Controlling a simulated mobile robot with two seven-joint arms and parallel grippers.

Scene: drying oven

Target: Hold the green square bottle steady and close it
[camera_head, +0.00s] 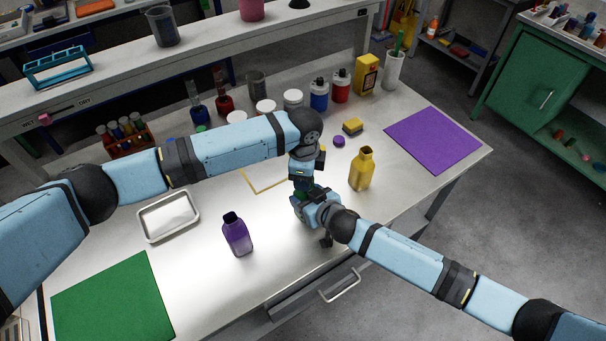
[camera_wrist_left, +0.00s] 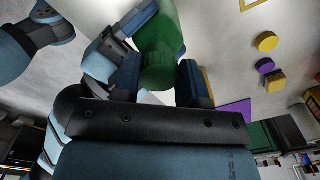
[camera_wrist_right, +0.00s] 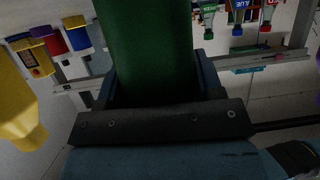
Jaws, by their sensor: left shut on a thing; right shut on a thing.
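The green square bottle (camera_wrist_right: 150,50) stands between my arms and is mostly hidden in the head view (camera_head: 302,187). My right gripper (camera_head: 312,206) is shut on its body; in the right wrist view the green body fills the space between the fingers (camera_wrist_right: 158,85). My left gripper (camera_head: 303,178) points down from above at the bottle's top. In the left wrist view its fingers (camera_wrist_left: 162,82) are shut on a rounded green piece (camera_wrist_left: 160,76), which looks like the cap. The join between cap and neck cannot be made out.
A yellow bottle (camera_head: 361,169) stands open close at the right, and a purple bottle (camera_head: 237,234) at the left. A purple cap (camera_head: 339,141), a sponge (camera_head: 352,126) and a metal tray (camera_head: 168,215) lie nearby. Purple (camera_head: 434,140) and green (camera_head: 113,305) mats are clear.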

